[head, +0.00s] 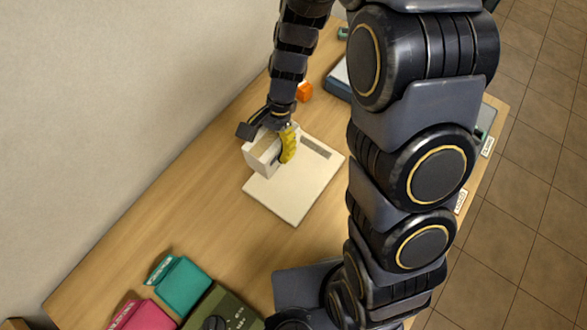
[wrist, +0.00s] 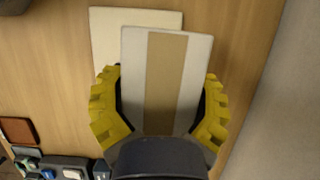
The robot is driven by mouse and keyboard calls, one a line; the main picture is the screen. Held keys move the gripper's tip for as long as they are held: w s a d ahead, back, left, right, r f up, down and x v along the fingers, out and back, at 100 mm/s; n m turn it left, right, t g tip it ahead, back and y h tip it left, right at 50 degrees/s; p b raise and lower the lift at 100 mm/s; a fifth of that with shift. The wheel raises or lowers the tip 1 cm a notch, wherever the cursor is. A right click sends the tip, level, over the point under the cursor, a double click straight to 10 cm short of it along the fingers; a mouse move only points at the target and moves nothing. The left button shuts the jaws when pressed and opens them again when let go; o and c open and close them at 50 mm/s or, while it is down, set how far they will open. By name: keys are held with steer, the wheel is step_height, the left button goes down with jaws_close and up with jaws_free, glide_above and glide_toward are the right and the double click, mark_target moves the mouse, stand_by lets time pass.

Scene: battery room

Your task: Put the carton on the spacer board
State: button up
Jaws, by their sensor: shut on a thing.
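The carton, a white box with a tan stripe, shows in the head view (head: 258,158) and fills the middle of the wrist view (wrist: 188,80). My gripper (wrist: 160,105) is shut on it, with a yellow finger against each side. In the head view my gripper (head: 288,144) is partly hidden and one yellow finger shows. The spacer board, a flat cream slab, lies on the table in the head view (head: 290,198). In the wrist view the board (wrist: 105,35) is partly hidden behind the carton. The carton is over the board's far left part; I cannot tell whether they touch.
An orange item (head: 304,91) and a blue-grey box (head: 338,80) are beyond the board. A teal case (head: 183,286), a pink case (head: 142,316) and an olive box (head: 222,312) stand at the near end. A wall borders the table's left; wood between is clear.

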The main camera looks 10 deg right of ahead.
steer(key=d, duration=0.3)
steer(key=shift+s+d, duration=0.25)
steer(key=shift+s, duration=0.1)
glide_toward(288, 180)
steer(key=shift+x, duration=2.4)
steer(key=o, duration=1.2)
steer(key=shift+f, duration=0.1)
